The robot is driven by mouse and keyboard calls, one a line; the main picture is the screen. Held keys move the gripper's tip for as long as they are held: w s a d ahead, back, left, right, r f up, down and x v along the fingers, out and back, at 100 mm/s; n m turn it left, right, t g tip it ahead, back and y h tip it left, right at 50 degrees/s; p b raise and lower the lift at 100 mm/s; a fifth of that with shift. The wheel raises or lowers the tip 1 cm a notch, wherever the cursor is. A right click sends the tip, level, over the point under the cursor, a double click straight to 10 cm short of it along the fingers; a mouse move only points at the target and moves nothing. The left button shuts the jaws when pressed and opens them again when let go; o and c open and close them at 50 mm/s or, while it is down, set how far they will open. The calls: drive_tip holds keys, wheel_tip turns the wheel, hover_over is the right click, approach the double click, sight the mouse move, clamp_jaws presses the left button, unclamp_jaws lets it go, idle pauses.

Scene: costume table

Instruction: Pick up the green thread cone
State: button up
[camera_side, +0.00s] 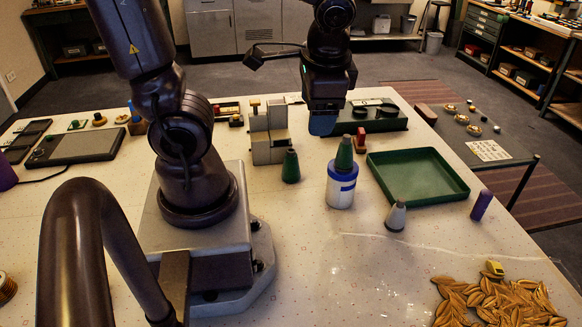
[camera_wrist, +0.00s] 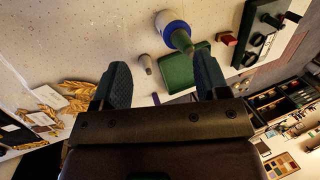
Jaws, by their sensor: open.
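One green thread cone (camera_side: 344,153) stands upright on a white pot with a blue band (camera_side: 341,188). A second dark green cone (camera_side: 290,166) stands on the table to its left. My gripper (camera_side: 322,124) hangs above and behind the pot, apart from both cones. In the wrist view my gripper (camera_wrist: 158,60) has its two fingers wide apart with nothing held. There the cone on the pot (camera_wrist: 184,42) shows beyond the fingers, near the blue rim; the other green cone is not clearly seen.
A green tray (camera_side: 373,181) lies right of the pot. A grey cone (camera_side: 397,216) and a purple cylinder (camera_side: 482,205) stand nearby. A grey block device (camera_side: 269,136) stands behind the left cone. Gold leaves (camera_side: 500,303) lie at front right. The front middle is clear.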

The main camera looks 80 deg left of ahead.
sight(291, 162)
drive_tip(key=a+f+m+t+y, duration=0.1)
drive_tip(key=a+f+m+y, duration=0.4)
drive_tip(key=f+m, duration=0.1)
drive_tip(key=s+a+f+m+t+y, duration=0.1)
drive_tip(key=a+f+m+y, duration=0.4)
drive_tip(key=f, duration=0.3)
drive_tip(key=a+f+m+t+y, duration=0.1)
drive_tip(key=a+f+m+y, duration=0.3)
drive_tip(key=f+m, duration=0.3)
drive_tip(key=shift+s+a+f+m+y, duration=0.4)
drive_tip(key=shift+a+f, duration=0.15)
drive_tip(key=shift+f, duration=0.05)
drive_tip(key=shift+f+m+t, duration=0.35)
drive_tip(key=shift+m+t, duration=0.05)
drive_tip(key=shift+t, duration=0.1)
drive_tip(key=shift+a+f, duration=0.1)
drive_tip(key=shift+f, duration=0.05)
drive_tip(key=shift+x, duration=2.4)
drive_tip(key=shift+f, duration=0.1)
drive_tip(key=c, duration=1)
